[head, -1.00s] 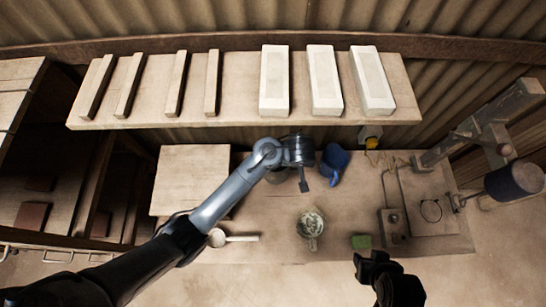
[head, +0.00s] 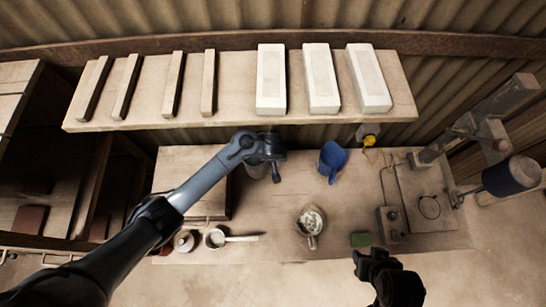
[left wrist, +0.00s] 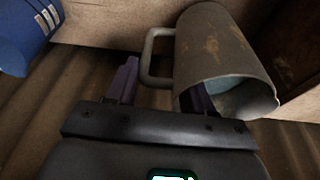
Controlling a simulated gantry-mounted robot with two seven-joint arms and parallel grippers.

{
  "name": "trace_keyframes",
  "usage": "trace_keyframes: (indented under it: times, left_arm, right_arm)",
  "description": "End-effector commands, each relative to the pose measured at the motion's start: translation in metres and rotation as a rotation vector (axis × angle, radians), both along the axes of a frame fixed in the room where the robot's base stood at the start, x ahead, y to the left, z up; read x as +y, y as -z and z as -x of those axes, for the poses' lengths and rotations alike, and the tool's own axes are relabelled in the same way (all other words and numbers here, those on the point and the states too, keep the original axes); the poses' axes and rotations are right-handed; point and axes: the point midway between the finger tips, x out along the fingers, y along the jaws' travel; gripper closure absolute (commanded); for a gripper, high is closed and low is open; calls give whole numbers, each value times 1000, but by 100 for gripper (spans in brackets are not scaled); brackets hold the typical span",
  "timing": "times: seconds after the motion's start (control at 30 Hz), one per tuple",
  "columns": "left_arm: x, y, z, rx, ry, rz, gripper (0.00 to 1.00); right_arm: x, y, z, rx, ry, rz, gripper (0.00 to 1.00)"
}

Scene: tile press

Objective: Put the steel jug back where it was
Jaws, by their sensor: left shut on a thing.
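The steel jug (left wrist: 215,55) is grey and worn, with brown patches. In the left wrist view it is tilted, with its open mouth toward the lower right and pale bluish contents or lining showing inside. Whether the jug touches the bench cannot be told. My right gripper (head: 364,264) is dark and empty near the bench's front edge; its opening is unclear.
A blue jug (head: 332,161) stands right of the left gripper. A press (head: 480,150) stands right; a shelf (head: 230,97) hangs behind.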

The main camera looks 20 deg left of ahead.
Motion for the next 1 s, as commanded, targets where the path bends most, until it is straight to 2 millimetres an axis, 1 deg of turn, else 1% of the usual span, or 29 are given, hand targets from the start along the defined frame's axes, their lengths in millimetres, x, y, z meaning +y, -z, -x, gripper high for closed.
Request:
trace_keyframes:
  times: [0.13,0.47,0.6,0.63,0.77,1.0]
  left_arm:
    - [0,9,-2,-4,-1,0,100]
    - [0,10,-2,-4,-1,1,100]
    - [0,14,-2,-4,-2,1,100]
    - [0,15,0,-1,-1,1,44]
    - [0,14,0,-1,-1,1,24]
    - [0,14,0,-1,-1,1,23]
  right_arm:
    - [0,2,0,0,0,0,57]
    - [0,2,0,0,-1,1,57]
    - [0,4,0,0,-1,1,57]
    - [0,3,0,0,-1,1,57]
    - [0,3,0,0,-1,1,57]
    - [0,3,0,0,-1,1,57]
